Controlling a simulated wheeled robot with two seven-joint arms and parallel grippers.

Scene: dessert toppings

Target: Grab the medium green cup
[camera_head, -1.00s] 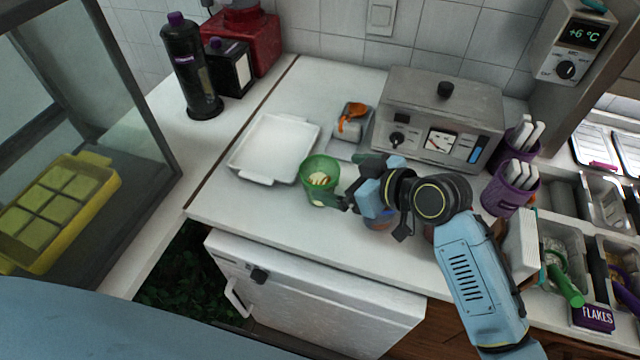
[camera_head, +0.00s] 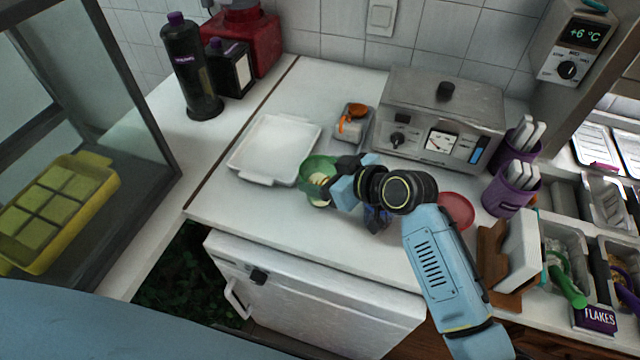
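The green cup (camera_head: 317,168) stands on the white counter, right of the white tray, with pale pieces visible inside it. My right gripper (camera_head: 331,183) is at the cup's right side, and its dark fingers overlap the cup's rim and wall. The fingertips are partly hidden by the gripper body and the cup. I cannot tell whether they are closed on it. My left gripper is not in view.
A white tray (camera_head: 275,148) lies left of the cup. A small container with an orange scoop (camera_head: 351,117) stands behind it. A metal appliance (camera_head: 440,122) and purple holders (camera_head: 509,192) stand to the right. A red dish (camera_head: 457,209) lies beside my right arm.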

